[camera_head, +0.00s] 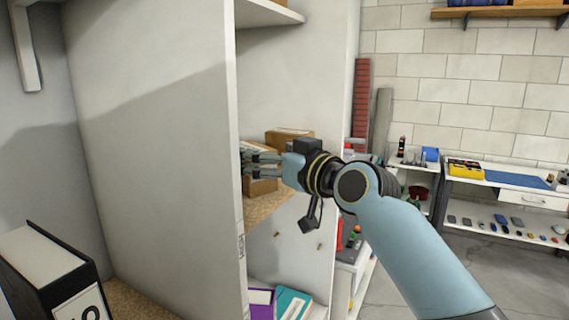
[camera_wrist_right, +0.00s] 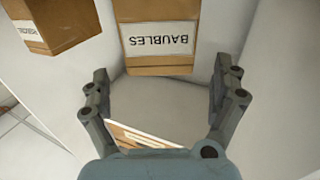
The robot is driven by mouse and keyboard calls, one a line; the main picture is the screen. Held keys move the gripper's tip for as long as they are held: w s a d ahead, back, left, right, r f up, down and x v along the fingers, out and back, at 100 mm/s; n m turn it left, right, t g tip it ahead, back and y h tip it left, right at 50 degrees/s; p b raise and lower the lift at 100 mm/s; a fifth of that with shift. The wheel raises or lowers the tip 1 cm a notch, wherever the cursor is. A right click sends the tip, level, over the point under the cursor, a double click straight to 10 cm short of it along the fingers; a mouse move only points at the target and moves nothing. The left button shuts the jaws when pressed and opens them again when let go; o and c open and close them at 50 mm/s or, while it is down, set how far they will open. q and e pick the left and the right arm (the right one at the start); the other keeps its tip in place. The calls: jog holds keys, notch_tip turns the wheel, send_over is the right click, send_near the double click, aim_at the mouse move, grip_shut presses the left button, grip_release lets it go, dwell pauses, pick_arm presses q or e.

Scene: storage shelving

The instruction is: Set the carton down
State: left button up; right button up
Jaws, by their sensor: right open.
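My right gripper (camera_head: 250,161) reaches from the right into a shelf compartment, beside brown cardboard cartons. One carton (camera_head: 262,184) is next to the fingers and partly hidden by them. Another carton (camera_head: 290,137) shows behind my wrist. In the right wrist view, the gripper (camera_wrist_right: 158,68) has its two fingers spread wide. A carton labelled BAUBLES (camera_wrist_right: 160,62), its label upside down, is beyond the fingertips. A smaller labelled carton (camera_wrist_right: 58,20) is at upper left. A brown-edged, pale-faced thing (camera_wrist_right: 140,137) shows between the finger bases, partly hidden by the gripper body. My left gripper is not in view.
A tall white upright panel (camera_head: 150,130) stands left of the compartment, its front edge close to my fingers. The cartons' shelf has a cork-like surface (camera_head: 262,210). A black binder (camera_head: 50,278) stands at lower left. Purple (camera_head: 261,304) and teal (camera_head: 292,303) items lie below.

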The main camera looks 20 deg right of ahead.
jog(key=v, duration=0.6)
jog(key=shift+s+b, duration=0.25)
jog(key=shift+b, duration=0.1)
